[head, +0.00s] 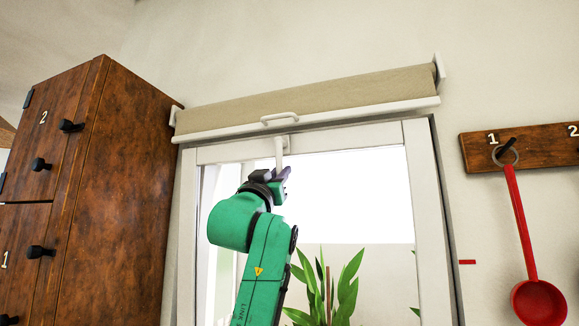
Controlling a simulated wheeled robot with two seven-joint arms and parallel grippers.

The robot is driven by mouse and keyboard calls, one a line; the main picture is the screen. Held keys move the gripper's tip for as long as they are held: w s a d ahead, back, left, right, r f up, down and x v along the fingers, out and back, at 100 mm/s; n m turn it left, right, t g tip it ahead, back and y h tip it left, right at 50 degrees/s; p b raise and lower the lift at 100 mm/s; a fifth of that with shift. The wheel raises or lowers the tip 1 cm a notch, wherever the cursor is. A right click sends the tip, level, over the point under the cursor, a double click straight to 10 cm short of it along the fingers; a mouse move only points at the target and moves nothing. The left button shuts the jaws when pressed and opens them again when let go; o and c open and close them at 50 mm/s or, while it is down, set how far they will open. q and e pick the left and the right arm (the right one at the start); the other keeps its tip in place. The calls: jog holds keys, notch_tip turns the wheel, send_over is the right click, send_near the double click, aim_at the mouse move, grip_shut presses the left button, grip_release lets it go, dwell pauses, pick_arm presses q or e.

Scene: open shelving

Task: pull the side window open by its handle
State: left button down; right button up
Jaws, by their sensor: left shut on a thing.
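The window (424,190) has a white frame around a bright pane and fills the middle of the head view. Its white handle (279,150) hangs down from the top rail of the frame. My left gripper (282,174), on a green arm, reaches up from below and is shut on the lower part of the handle. The gripper's fingers hide the handle's lower end. The window appears shut in its frame, with no clear gap showing. My right gripper is not in view.
A rolled beige blind (310,98) with a white bottom bar and its own handle (280,118) sits just above the window. A brown wooden cabinet (125,160) stands close at left. A red ladle (521,220) hangs from a wooden hook rail (540,143) at right. Plants (346,288) show behind the pane.

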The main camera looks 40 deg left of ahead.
pick_arm(q)
jog(key=shift+s+d+f+t+b, duration=0.1)
jog(key=shift+s+d+f+b, duration=0.1)
jog(key=shift+s+b, duration=0.3)
jog(key=shift+s+d+f+t+b, duration=0.1)
jog(key=shift+s+d+f+b, duration=0.1)
jog(key=shift+s+b, duration=0.35)
jog(key=shift+s+d+f+t+b, duration=0.1)
jog(key=shift+s+d+b, duration=0.1)
jog(key=shift+s+b, duration=0.3)
jog(key=c, duration=1.1)
grip_release()
jog(key=o, duration=0.7)
jog(key=shift+s+r, duration=0.1)
jog(key=shift+s, duration=0.2)
